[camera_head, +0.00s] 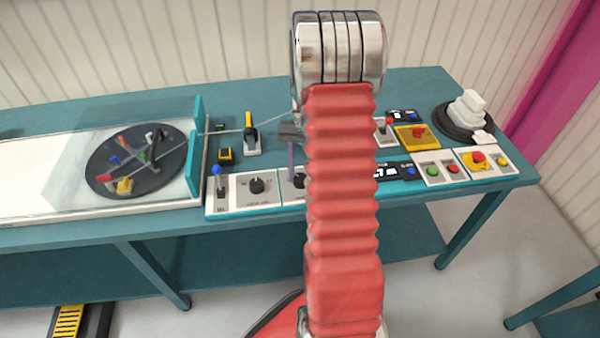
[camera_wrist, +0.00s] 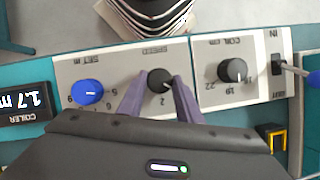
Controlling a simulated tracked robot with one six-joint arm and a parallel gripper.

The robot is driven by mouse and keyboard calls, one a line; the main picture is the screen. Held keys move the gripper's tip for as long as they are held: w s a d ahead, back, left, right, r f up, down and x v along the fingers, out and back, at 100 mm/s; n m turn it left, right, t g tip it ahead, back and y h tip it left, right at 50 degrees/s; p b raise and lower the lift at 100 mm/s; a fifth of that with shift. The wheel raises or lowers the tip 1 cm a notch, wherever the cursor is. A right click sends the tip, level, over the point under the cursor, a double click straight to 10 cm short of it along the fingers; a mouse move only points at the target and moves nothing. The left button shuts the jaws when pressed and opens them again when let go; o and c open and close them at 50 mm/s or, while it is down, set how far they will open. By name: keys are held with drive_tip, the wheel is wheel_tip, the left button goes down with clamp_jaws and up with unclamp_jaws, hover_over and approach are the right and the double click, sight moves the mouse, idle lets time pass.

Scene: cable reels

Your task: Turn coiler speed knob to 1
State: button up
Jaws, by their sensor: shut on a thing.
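The coiler speed knob (camera_wrist: 159,79) is black and sits in the middle of a light panel marked SPEED in the wrist view. My gripper (camera_wrist: 160,87) has its two purple fingers on either side of this knob, shut on it. A 2 shows on the dial beside the knob; the other marks and the exact pointer setting are hidden or too small to read. In the head view the speed knob (camera_head: 299,181) is partly hidden behind my red arm, with a purple finger of my gripper (camera_head: 291,163) above it.
A black COIL cm knob (camera_wrist: 232,70) and a blue SET m knob (camera_wrist: 87,92) flank it. A display (camera_wrist: 24,101) reads 1.7 m. A blue-tipped lever (camera_head: 217,172) stands left of the panel. Red and green buttons (camera_head: 433,170) sit right of my arm.

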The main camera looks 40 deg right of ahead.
drive_tip(key=shift+w+n+h, duration=0.3)
drive_tip(key=shift+n, duration=0.6)
drive_tip(key=o, duration=0.8)
drive_tip(key=shift+c, duration=0.2)
drive_tip(key=shift+o, duration=1.4)
drive_tip(key=shift+s, duration=0.15)
drive_tip(key=shift+r, duration=0.1)
drive_tip(key=v, duration=1.3)
drive_tip(key=shift+w+r, duration=0.2)
drive_tip(key=shift+w, duration=0.15)
